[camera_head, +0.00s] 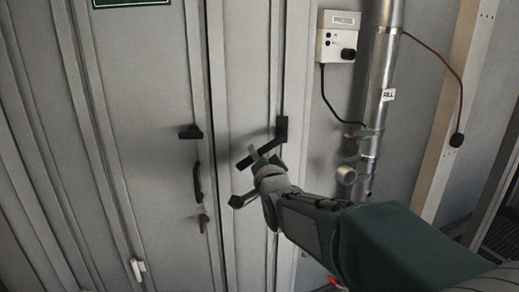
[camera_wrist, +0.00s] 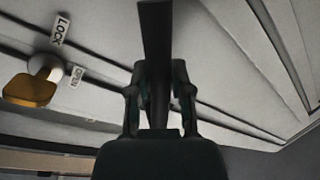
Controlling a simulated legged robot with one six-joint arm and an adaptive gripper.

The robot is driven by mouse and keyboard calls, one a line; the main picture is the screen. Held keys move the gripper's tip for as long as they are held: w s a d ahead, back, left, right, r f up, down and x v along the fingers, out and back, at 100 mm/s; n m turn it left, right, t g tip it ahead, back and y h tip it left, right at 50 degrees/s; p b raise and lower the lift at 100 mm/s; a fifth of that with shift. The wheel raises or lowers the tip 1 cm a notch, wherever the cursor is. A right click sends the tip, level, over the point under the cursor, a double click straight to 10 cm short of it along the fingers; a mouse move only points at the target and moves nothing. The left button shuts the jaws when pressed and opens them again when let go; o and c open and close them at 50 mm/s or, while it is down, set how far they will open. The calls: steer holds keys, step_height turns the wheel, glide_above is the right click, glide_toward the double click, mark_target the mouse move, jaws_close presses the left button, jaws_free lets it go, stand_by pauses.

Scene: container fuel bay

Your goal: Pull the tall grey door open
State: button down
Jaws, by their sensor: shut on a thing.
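The tall grey door front (camera_head: 240,80) fills the left and middle of the head view, its narrow panels upright with thin seams between them. A black lever handle (camera_head: 281,128) sits on the right panel's edge. My gripper (camera_head: 256,163) is at this lever's lower end. In the wrist view, my gripper (camera_wrist: 158,92) is shut on a dark bar (camera_wrist: 155,35), which I take to be this lever. My fingers partly hide the grip. I see no clear gap along the door's edge.
A black latch (camera_head: 190,131), a black pull (camera_head: 197,183) and a hanging brass key (camera_head: 203,221) are on the left panel. A brass lock knob (camera_wrist: 30,88) has LOCK and OPEN labels. A metal pipe (camera_head: 380,90) and a control box (camera_head: 338,37) stand right.

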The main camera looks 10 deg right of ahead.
steer(key=shift+s+a, duration=0.2)
steer(key=shift+s, duration=0.55)
steer(key=shift+s+a, duration=0.25)
steer(key=shift+s, duration=0.55)
steer(key=shift+s+a, duration=0.2)
steer(key=shift+s, duration=0.55)
steer(key=c, duration=0.5)
jaws_free()
steer(key=s, duration=0.4)
steer(key=s+f, duration=0.1)
steer(key=s, duration=0.3)
steer(key=s+d, duration=0.1)
steer(key=s, duration=0.2)
steer(key=shift+s+d+f, duration=0.1)
steer(key=shift+s+f, duration=0.1)
steer(key=shift+s, duration=0.2)
